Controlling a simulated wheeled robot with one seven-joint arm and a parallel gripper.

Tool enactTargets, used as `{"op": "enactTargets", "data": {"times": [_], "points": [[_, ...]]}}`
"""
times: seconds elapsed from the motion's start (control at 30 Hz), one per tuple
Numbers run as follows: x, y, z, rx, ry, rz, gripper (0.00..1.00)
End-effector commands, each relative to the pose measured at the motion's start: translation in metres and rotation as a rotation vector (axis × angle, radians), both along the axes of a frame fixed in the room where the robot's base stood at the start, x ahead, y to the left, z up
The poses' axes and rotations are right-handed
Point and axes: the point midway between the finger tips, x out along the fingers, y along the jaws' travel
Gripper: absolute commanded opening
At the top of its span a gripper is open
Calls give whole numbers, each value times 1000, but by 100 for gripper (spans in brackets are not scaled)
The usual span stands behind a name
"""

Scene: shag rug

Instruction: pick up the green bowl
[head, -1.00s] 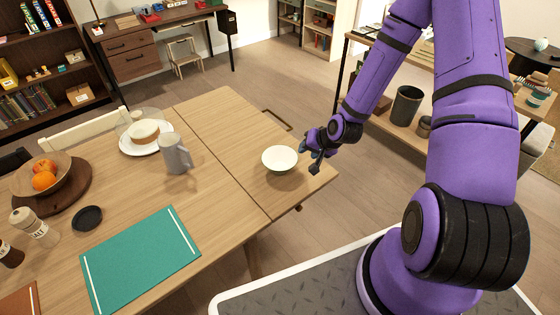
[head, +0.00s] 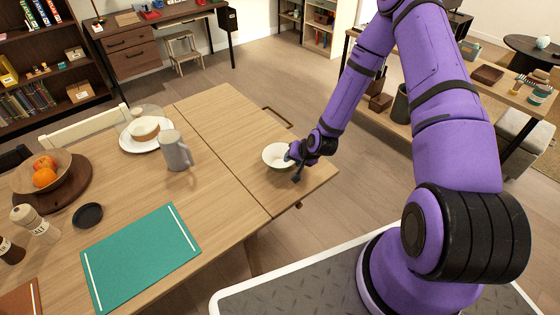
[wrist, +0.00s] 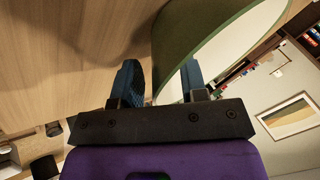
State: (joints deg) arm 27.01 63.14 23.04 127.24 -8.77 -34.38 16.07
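The green bowl (head: 272,153) is green outside and white inside. It sits upright on the right end of the wooden table. My gripper (head: 294,166) is at the bowl's right rim in the head view and covers part of that side. In the wrist view, my gripper (wrist: 160,82) has its two fingers apart, with the bowl's wall (wrist: 175,38) between them. One finger is on the green outer side and the other on the white inner side. I see no clear grip on the wall.
The table around the bowl is clear.

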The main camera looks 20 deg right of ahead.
Motion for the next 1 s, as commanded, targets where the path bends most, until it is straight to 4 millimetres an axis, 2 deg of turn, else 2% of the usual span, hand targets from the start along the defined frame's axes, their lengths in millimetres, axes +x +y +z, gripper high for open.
{"op": "enactTargets", "data": {"times": [0.27,0.3,0.47,1.0], "points": [[3,1,-4,0,0,0,40],[3,1,-4,0,0,0,37],[2,1,-3,0,0,0,1],[7,2,3,-1,0,1,0]]}}
